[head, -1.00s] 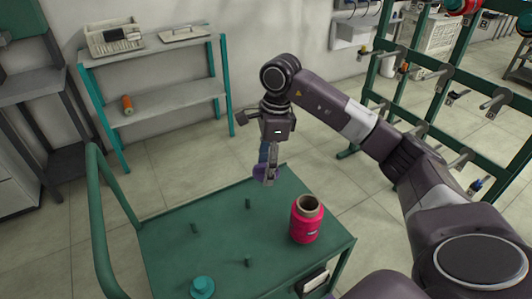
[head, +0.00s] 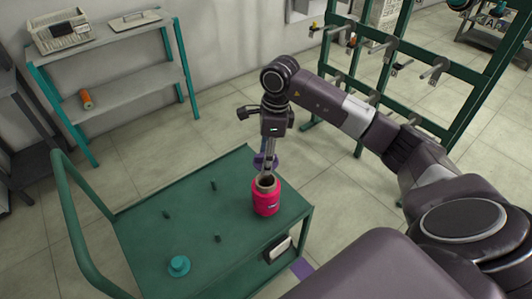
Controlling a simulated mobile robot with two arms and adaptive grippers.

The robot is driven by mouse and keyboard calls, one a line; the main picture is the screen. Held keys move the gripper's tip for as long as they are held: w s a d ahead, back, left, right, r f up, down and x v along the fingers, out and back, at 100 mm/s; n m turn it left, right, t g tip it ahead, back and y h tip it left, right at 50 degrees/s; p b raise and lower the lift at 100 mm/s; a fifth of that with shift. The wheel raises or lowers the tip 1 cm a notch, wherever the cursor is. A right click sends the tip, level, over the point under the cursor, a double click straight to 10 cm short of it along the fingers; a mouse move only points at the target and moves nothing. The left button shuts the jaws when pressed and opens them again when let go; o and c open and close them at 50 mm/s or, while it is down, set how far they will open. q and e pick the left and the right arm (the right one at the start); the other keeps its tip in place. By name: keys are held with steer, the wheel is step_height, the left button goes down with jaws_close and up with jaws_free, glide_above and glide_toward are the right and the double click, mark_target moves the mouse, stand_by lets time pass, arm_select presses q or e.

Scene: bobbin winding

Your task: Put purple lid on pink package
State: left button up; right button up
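The pink package (head: 266,201) is a bright pink bobbin standing upright on the green cart top (head: 215,245), near its right edge, with an open tan core on top. My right gripper (head: 268,165) points down just behind and above the package's top. It is shut on the purple lid (head: 262,160), a small purple disc partly hidden by the fingers. In the picture the lid sits just above the package's rim; whether they touch I cannot tell. My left gripper is not in view.
A teal lid-like piece (head: 179,266) lies at the cart's front, and several short green pegs (head: 213,185) stand on it. A grey shelf (head: 120,90) stands at the back left with an orange spool (head: 87,98). A green rack (head: 385,80) stands at the back right.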

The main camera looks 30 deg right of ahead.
step_height(320, 180, down, 4)
steer(key=shift+f+b, duration=0.15)
steer(key=shift+b, duration=1)
steer(key=shift+f, duration=0.15)
steer(key=shift+f+b, duration=1.5)
steer(key=shift+f, duration=0.3)
steer(key=o, duration=0.9)
